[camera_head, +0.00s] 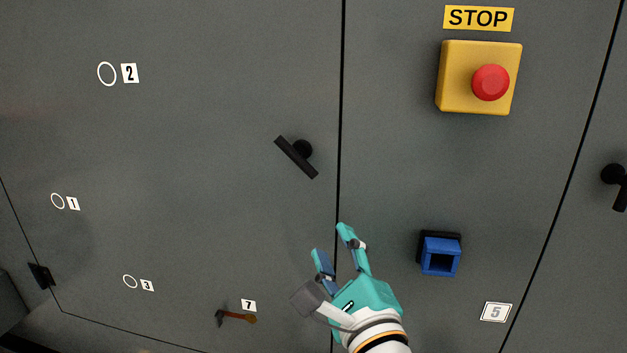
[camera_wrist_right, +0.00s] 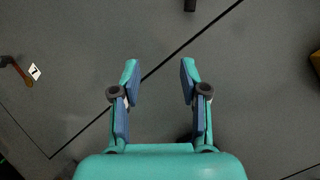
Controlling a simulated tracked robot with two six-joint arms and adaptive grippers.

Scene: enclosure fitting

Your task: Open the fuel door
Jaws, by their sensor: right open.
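A large grey door panel (camera_head: 190,130) fills the left of the head view, its edge a dark vertical seam. I see no gap along it, so it looks closed. A black bar handle (camera_head: 297,157) sits near that seam, tilted from upper left to lower right. Part of a black piece, probably the handle (camera_wrist_right: 190,5), shows at the top edge of the right wrist view. My right gripper (camera_head: 331,240) is open and empty, below the handle and near the seam; its fingers also show spread in the wrist view (camera_wrist_right: 159,66). My left gripper is not in view.
A yellow box with a red stop button (camera_head: 490,82) and a blue socket (camera_head: 440,257) stick out of the middle panel. Another black handle (camera_head: 615,182) is at the far right. A black hinge (camera_head: 41,275) is lower left.

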